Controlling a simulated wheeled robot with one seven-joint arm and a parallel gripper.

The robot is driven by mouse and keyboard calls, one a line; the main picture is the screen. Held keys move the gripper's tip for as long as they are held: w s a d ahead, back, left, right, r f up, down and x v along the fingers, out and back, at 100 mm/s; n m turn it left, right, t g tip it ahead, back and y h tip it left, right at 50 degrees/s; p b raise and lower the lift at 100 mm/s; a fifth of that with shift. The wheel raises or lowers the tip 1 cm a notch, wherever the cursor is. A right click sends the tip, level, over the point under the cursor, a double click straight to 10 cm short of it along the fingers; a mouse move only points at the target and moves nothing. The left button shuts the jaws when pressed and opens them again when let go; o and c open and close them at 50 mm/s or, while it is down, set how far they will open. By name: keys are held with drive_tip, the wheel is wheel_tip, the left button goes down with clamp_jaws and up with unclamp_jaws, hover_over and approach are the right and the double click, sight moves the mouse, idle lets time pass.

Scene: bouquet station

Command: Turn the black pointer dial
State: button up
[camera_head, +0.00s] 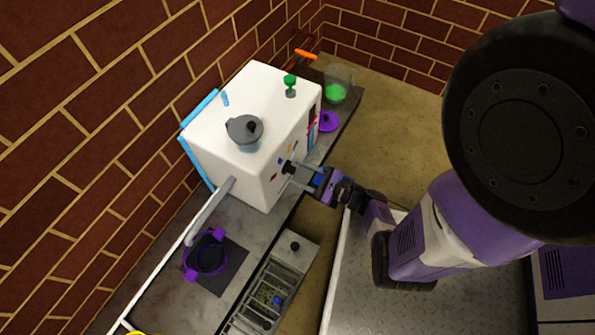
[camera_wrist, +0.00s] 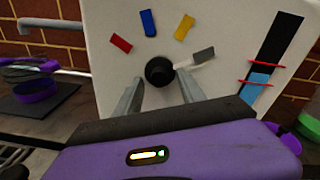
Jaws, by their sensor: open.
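The black pointer dial (camera_wrist: 159,71) is on the front face of the white box (camera_wrist: 100,50), with a light grey pointer and dark tip reaching to the right and slightly up. Red, blue and yellow marks sit above it. In the head view the dial (camera_head: 289,167) shows small on the box's side. My gripper (camera_wrist: 160,95) is open in the wrist view, with one finger on each side below the dial. The fingertips look close to the dial; I cannot tell whether they touch it. In the head view my gripper (camera_head: 303,178) is at the box's front face.
A purple-handled pot (camera_head: 207,255) and a metal rack (camera_head: 268,295) are on the counter. A purple lid (camera_head: 328,122) and a clear container (camera_head: 337,80) stand beyond the box.

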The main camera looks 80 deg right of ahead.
drive_tip(key=v, duration=0.7)
drive_tip(key=shift+r, duration=0.1)
idle(0.4)
